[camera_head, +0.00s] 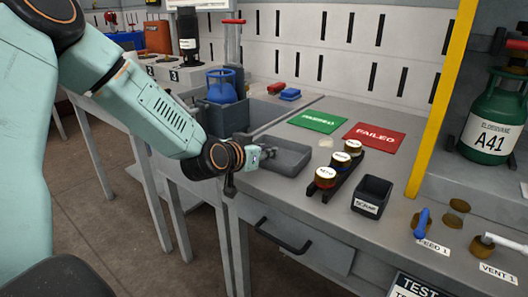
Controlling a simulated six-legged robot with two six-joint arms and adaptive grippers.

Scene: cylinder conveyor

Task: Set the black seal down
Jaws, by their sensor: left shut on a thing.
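My left gripper (264,154) is at the near left edge of a shallow grey tray (290,168) on the bench. Its fingers are shut on a small dark thing at their tips, which fits the black seal. The seal is too small and too much covered by the fingers to make out clearly. I cannot tell whether it touches the tray floor. My right gripper is not in view.
A green mat (318,122) and a red FAILED mat (375,138) lie behind the tray. To its right stand a black rack (345,180) with brass-coloured capped pieces and a small black bin (372,194). A blue cylinder (221,88) stands behind my arm.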

